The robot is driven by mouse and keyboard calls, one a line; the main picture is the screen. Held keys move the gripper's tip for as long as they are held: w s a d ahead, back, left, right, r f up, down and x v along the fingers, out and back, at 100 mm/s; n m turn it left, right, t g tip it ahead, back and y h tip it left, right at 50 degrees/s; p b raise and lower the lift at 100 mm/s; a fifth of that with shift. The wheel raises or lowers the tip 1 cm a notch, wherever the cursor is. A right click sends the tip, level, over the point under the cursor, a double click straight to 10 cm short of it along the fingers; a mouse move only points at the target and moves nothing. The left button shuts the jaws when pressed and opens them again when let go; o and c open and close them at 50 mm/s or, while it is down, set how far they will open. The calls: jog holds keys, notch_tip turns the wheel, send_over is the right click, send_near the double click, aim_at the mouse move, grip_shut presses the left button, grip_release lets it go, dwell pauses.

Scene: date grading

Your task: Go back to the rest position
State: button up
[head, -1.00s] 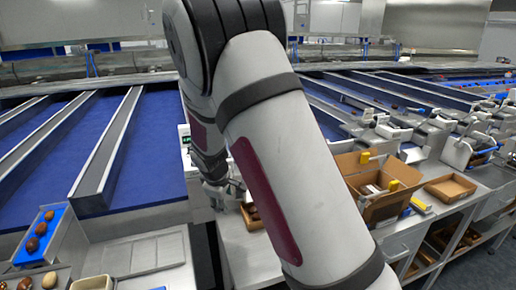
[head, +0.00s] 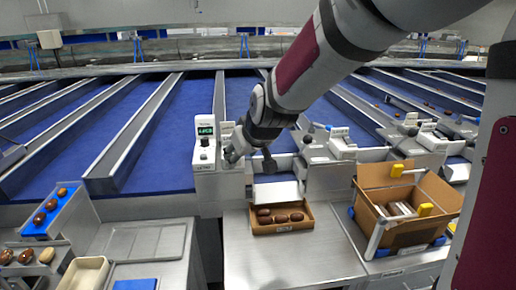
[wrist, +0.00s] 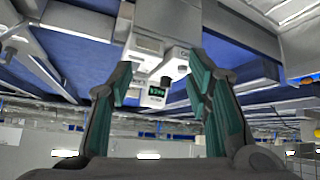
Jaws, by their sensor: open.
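My gripper shows in the wrist view (wrist: 165,90) with its two dark, green-padded fingers spread wide and nothing between them. Beyond the fingers a white device (wrist: 155,92) with a small green display appears, seen at an odd angle. In the head view my arm reaches in from the upper right, and its wrist end stands in front of the white display device (head: 206,148) above the middle bench. My gripper (head: 240,152) is there, small and partly hidden by the wrist.
A tray of dates (head: 281,230) lies on the steel bench (head: 290,262). An open cardboard box (head: 420,205) stands right of it. A blue strip with several dates (head: 52,214) and a cream bin (head: 83,274) are at left. Blue sorting lanes (head: 190,130) run behind. Bare bench lies in front of the tray.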

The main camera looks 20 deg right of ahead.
jog(key=shift+s+d+r, duration=0.25)
jog(key=shift+d+r, duration=0.05)
jog(key=shift+r, duration=0.35)
jog(key=shift+s, duration=0.1)
jog(key=s+d+r+m+g, duration=0.1)
jog(key=s+d+r, duration=0.1)
jog(key=s, duration=1.2)
jog(key=s+d+r+m+g+h, duration=0.1)
jog(key=s+d, duration=0.3)
jog(key=s, duration=1.1)
jog(key=shift+r+m+g, duration=0.5)
jog(key=shift+r+g, duration=0.1)
jog(key=shift+r, duration=0.05)
